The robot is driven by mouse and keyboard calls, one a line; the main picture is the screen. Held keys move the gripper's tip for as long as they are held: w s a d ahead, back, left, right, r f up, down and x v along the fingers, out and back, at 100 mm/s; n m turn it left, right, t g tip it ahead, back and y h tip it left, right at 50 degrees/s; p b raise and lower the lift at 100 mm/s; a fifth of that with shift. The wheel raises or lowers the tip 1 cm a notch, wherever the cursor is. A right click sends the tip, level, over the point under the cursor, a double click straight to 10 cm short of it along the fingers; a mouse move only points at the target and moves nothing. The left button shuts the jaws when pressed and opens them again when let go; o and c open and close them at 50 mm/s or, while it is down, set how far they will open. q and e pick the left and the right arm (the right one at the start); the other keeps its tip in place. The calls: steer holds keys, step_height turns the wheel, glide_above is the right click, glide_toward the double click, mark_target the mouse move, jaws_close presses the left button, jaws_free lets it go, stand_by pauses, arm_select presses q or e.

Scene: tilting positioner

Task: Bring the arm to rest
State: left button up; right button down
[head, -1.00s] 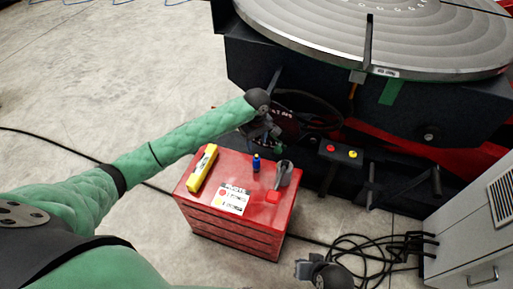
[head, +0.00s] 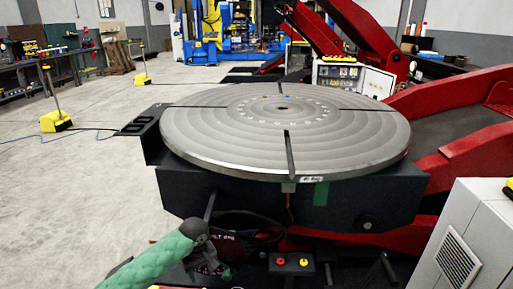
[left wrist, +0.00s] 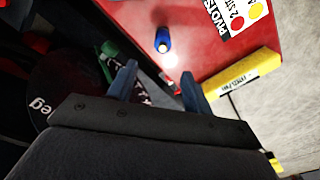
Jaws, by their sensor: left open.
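My left gripper (head: 210,268) shows low in the head view, at the end of my green-sleeved left arm, in front of the dark base of the positioner. In the left wrist view its two blue-grey fingers (left wrist: 158,85) are spread apart with nothing between them. Beyond the fingers lies the red cabinet top (left wrist: 205,30), with a small blue bottle (left wrist: 163,42) standing on it, apart from the fingers. The positioner's round grey table (head: 350,135) lies level in the head view. My right gripper is out of view.
A button box (head: 291,263) stands before the positioner. A grey cabinet (head: 480,235) stands at the right. Open floor (head: 90,190) lies at the left.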

arm_select(q)
steer(key=w+d+r+m+t, duration=0.1)
steer(key=w+r+m+t, duration=0.15)
steer(key=r+m, duration=0.3)
steer(key=w+d+r+m+t, duration=0.1)
steer(key=d+r+m+t, duration=0.15)
steer(key=r+m, duration=0.3)
steer(key=s+d+r+m+t+h+p, duration=0.1)
steer(key=s+d+r+m+t+p, duration=0.15)
steer(key=s+r, duration=0.3)
steer(key=s+f+n+g+p, duration=0.1)
steer(key=s+f, duration=0.4)
steer(key=s, duration=0.7)
steer(key=s+f+n+g+p, duration=0.1)
steer(key=s+f, duration=0.4)
steer(key=s, duration=0.7)
steer(key=s+f+n+g+p, duration=0.1)
steer(key=s+f, duration=0.4)
steer(key=s, duration=0.7)
steer(key=shift+n+g+h+p, duration=0.4)
steer(key=shift+n+g, duration=0.25)
steer(key=shift+g, duration=0.6)
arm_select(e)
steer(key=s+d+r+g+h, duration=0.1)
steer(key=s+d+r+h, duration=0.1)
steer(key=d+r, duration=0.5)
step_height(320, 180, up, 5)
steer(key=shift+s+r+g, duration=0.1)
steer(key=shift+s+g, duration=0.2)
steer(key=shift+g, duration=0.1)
